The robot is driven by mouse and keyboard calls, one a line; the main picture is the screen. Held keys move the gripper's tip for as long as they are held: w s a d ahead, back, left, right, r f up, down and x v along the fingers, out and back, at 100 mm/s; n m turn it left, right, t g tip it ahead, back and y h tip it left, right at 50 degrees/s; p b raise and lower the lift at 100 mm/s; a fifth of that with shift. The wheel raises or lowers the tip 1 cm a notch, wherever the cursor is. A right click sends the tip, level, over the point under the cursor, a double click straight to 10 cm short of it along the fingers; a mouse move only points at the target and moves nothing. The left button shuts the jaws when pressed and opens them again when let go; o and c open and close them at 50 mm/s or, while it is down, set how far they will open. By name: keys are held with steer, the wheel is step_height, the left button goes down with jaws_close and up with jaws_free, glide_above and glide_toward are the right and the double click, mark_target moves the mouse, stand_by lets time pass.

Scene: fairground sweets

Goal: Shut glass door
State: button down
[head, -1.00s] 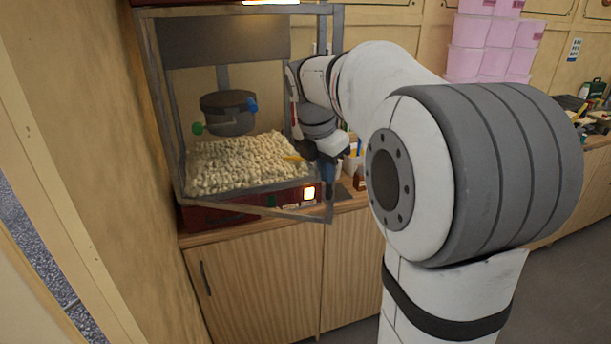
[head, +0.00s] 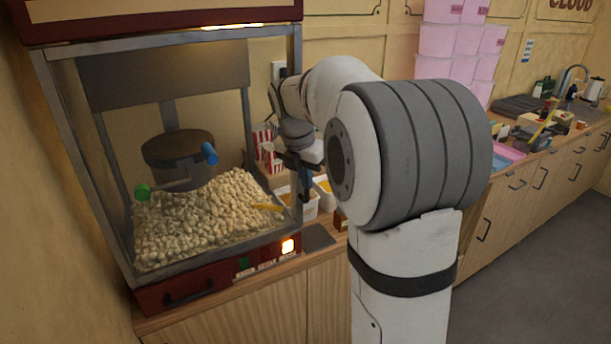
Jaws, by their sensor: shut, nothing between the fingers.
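The popcorn machine's glass door (head: 190,266) is a grey-framed clear pane across the cabinet front. Its frame looks flush with the cabinet (head: 170,303), with no clear gap showing. Popcorn (head: 205,222) and a dark kettle (head: 178,150) show through the glass. My gripper (head: 306,196) is shut and empty, at the lower right edge of the door frame. Its fingers point down; I cannot tell whether they touch the frame.
White tubs (head: 310,207) and striped popcorn boxes (head: 265,140) stand on the counter just right of the machine. Pink tubs (head: 458,55) are stacked farther back. The floor (head: 525,265) at the right is clear.

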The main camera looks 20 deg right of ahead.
steer(key=shift+w+a+r, duration=0.15)
steer(key=shift+w+r, duration=0.2)
steer(key=shift+a, duration=0.1)
step_height(320, 180, up, 9)
steer(key=s+p, duration=0.3)
steer(key=p, duration=0.3)
steer(key=s+a+f+m+t+y+b, duration=0.1)
steer(key=s+a+f+m+b, duration=0.3)
steer(key=s+f+m, duration=0.5)
steer(key=s+a+f+m+y+b, duration=0.1)
steer(key=s+a+f+m+b, duration=0.3)
steer(key=s+f+m, duration=0.5)
steer(key=s+m, duration=0.5)
steer(key=m, duration=0.2)
steer(key=shift+s+t+b, duration=0.25)
steer(key=shift+t+b, duration=0.1)
steer(key=shift+t, duration=0.05)
